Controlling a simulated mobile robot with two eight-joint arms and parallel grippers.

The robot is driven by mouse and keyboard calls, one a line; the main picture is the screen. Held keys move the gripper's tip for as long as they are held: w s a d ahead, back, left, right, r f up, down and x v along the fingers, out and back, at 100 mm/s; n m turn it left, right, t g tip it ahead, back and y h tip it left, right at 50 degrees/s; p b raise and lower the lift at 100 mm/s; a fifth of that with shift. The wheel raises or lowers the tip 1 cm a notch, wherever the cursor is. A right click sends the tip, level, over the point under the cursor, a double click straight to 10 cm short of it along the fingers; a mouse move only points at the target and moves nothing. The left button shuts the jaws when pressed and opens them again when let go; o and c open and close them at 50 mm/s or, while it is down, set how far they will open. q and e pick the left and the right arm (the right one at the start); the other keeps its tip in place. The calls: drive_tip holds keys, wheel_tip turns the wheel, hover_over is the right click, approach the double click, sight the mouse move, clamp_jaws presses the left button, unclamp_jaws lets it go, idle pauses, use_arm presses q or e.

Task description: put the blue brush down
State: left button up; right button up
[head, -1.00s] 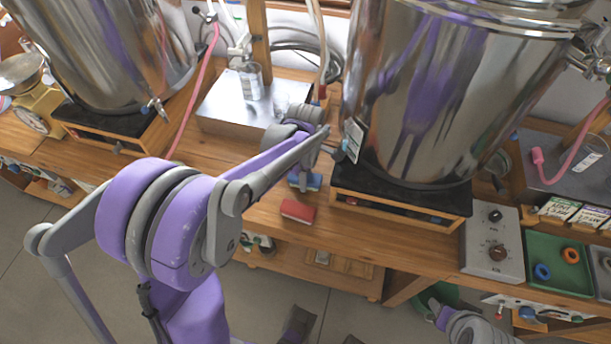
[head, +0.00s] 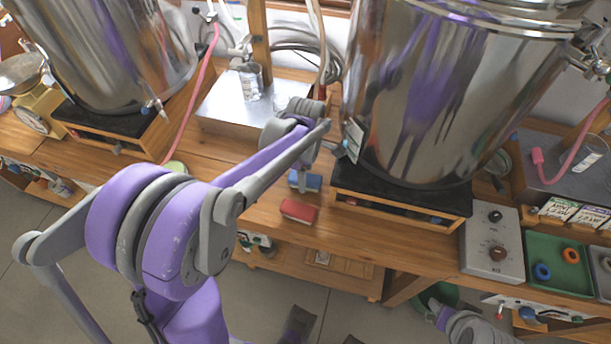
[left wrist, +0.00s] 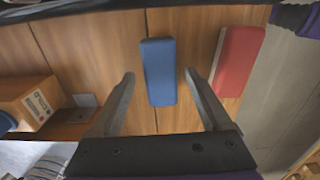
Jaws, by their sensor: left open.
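The blue brush (head: 312,182) lies on the wooden bench, left of the right-hand vessel's stand. It also shows in the left wrist view (left wrist: 158,72), flat on the wood. My left gripper (head: 303,182) is above it, with its wrist partly covering it in the head view. In the left wrist view the left gripper's fingers (left wrist: 160,84) are spread on either side of the blue brush, with a clear gap on each side. Part of my right arm shows at the lower right of the head view; its jaws cannot be made out.
A red block-like brush (head: 298,211) lies near the bench's front edge, close beside the blue one. A large steel vessel (head: 440,90) on a wooden stand (head: 400,208) is just to the right. A metal box (head: 225,108) stands behind. Bare bench (head: 345,240) shows at the front.

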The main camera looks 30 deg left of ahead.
use_arm(q)
wheel_tip(320, 180, up, 8)
drive_tip(key=shift+a+r+p, duration=0.1)
drive_tip(key=shift+p, duration=0.3)
drive_tip(key=s+d+f+m+t, duration=0.1)
drive_tip(key=s+d+m+t, duration=0.1)
drive_tip(key=s+m, duration=0.6)
drive_tip(key=s+d+f+m+t, duration=0.2)
drive_tip(key=s+d+m, duration=0.3)
drive_tip(key=s+m, duration=0.4)
drive_tip(key=m+t, duration=0.1)
drive_tip(key=m, duration=0.3)
drive_tip(key=shift+f, duration=0.25)
